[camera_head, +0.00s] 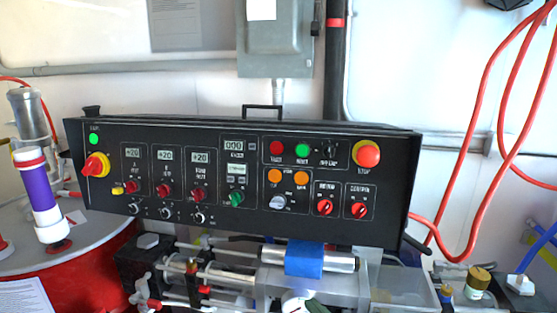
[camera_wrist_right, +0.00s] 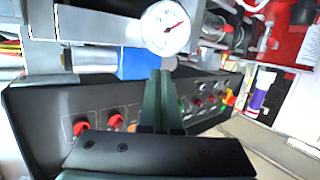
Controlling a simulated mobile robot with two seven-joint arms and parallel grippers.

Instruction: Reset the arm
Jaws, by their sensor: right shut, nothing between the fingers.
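My right gripper (camera_wrist_right: 163,75) shows in the right wrist view as two dark green fingers pressed together with nothing between them. Its tips are just below a round white pressure gauge (camera_wrist_right: 166,27) and in front of the black control panel (camera_wrist_right: 50,103); I cannot tell whether they touch anything. In the head view only a small dark green part of this gripper (camera_head: 316,306) shows at the bottom edge, beside the gauge (camera_head: 296,300). The control panel (camera_head: 240,222) fills the middle there. My left gripper is in neither view.
The panel carries a red stop button (camera_head: 367,154), a red-and-yellow switch (camera_head: 96,165) and several knobs. Below it are metal pipes with a blue band (camera_head: 305,259). A red drum (camera_head: 85,290) with a purple-and-white cylinder (camera_head: 40,194) stands left. Red hoses (camera_head: 487,100) hang right.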

